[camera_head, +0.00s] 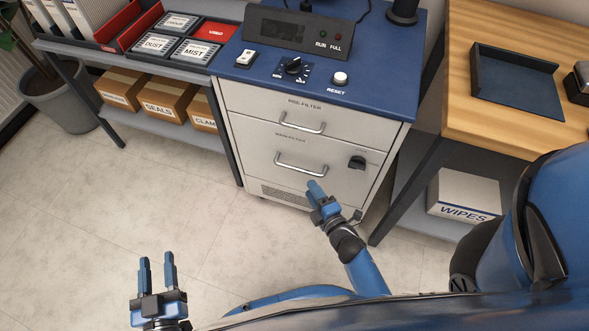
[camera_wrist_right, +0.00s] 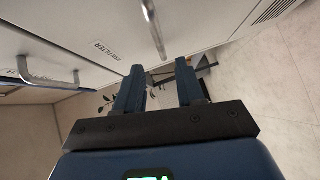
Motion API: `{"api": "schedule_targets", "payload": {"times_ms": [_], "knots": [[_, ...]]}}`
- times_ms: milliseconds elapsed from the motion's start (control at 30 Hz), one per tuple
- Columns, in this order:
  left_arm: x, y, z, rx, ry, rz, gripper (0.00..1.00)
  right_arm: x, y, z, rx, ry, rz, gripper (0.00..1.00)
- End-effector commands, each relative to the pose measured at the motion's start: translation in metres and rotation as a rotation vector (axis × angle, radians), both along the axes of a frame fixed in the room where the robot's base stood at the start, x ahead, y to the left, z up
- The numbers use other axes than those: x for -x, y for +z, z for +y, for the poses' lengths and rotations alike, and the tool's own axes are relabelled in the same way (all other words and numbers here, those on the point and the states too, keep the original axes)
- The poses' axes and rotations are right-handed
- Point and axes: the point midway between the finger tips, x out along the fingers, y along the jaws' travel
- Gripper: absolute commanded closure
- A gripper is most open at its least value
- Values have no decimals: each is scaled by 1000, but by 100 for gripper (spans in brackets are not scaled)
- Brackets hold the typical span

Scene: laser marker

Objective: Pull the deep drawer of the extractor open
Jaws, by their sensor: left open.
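The extractor (camera_head: 240,150) is a white cabinet with a blue top. Its deep lower drawer (camera_head: 262,166), labelled main filter, looks closed and has a silver bar handle (camera_head: 301,170). A black knob (camera_head: 357,162) is at the drawer's right. My right gripper (camera_head: 314,186) is just below and right of that handle in the head view. In the right wrist view my right gripper (camera_wrist_right: 159,66) has its fingers apart and empty, with the main handle (camera_wrist_right: 153,28) ahead of the fingertips. My left gripper (camera_head: 157,259) is open and empty over the floor, away from the cabinet.
The shallower pre-filter drawer (camera_head: 260,108) above looks closed; its handle (camera_head: 303,128) also shows in the right wrist view (camera_wrist_right: 48,79). A shelf unit with boxes (camera_head: 165,97) stands left. A wooden bench (camera_head: 455,95) stands right. The floor (camera_head: 110,205) in front is clear.

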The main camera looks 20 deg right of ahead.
Motion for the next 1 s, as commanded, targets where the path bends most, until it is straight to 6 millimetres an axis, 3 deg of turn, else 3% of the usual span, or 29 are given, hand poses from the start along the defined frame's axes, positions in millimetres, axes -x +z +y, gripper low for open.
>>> {"api": "schedule_targets", "payload": {"times_ms": [600, 1000], "knots": [[0, -20, 0, 0, 0, 0, 57, -84, -13, 17, -2, 0, -2, 62], [0, -22, 0, 0, 0, 0, 57, -99, -14, 20, -3, -1, 1, 62]]}}
